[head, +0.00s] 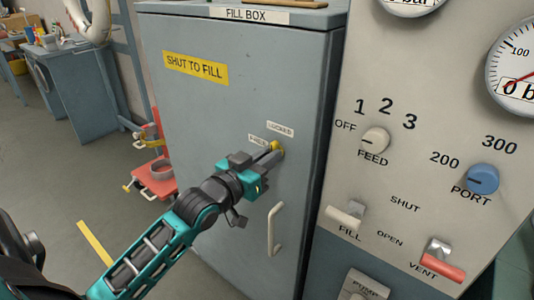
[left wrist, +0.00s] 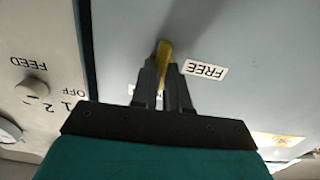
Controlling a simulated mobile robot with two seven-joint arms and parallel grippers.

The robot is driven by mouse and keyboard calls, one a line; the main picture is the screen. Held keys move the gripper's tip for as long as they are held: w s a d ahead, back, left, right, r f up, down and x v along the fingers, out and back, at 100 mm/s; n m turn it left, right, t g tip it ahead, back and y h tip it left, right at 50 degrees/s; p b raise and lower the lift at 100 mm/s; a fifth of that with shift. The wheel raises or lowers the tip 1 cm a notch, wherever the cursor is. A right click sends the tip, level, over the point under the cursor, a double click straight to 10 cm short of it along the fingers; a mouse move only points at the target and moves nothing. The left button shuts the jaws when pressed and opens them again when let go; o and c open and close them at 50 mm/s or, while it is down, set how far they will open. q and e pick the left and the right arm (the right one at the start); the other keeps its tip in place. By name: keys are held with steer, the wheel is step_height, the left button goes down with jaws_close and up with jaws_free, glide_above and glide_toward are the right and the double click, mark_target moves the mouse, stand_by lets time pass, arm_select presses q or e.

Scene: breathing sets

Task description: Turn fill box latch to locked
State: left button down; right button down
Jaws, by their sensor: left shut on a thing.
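The fill box (head: 215,120) is a grey-blue cabinet with a shut door and a yellow "SHUT TO FILL" label. Its latch (head: 277,148) is a small yellow knob on the door, below the "LOCKED" label (head: 280,129) and right of a second small label. My left gripper (head: 270,152) is shut on the latch. In the left wrist view the yellow latch (left wrist: 164,50) stands between the two dark fingers, beside the "FREE" label (left wrist: 205,70). The fingers hide part of the latch, and its exact angle is hard to tell. My right gripper is not in view.
A pale door handle (head: 274,229) is below the latch. The control panel (head: 400,165) stands close on the right, with the feed knob (head: 375,140), blue port knob (head: 483,179), fill lever (head: 345,216) and red vent lever (head: 437,262). A red stand (head: 154,178) is left of the cabinet.

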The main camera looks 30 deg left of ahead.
arm_select(q)
steer(key=shift+r, duration=0.1)
steer(key=c, duration=1.1)
jaws_free()
steer(key=s, duration=0.8)
steer(key=s+a, duration=0.1)
steer(key=s, duration=0.4)
steer(key=s+d+f+g, duration=0.1)
steer(key=d+f+g, duration=0.1)
steer(key=d+f, duration=0.2)
steer(key=s+d+f+m+g+p, duration=0.1)
steer(key=d+f, duration=0.4)
steer(key=f, duration=0.6)
steer(key=s+d+f+m+g+p, duration=0.1)
steer(key=d+f+g, duration=0.3)
steer(key=f, duration=0.4)
steer(key=shift+s+d+f+h, duration=0.1)
steer(key=shift+s+d+h, duration=0.1)
steer(key=shift+s, duration=0.15)
steer(key=shift+s+d+f+h, duration=0.1)
steer(key=shift+s+h, duration=0.1)
steer(key=shift+s, duration=0.1)
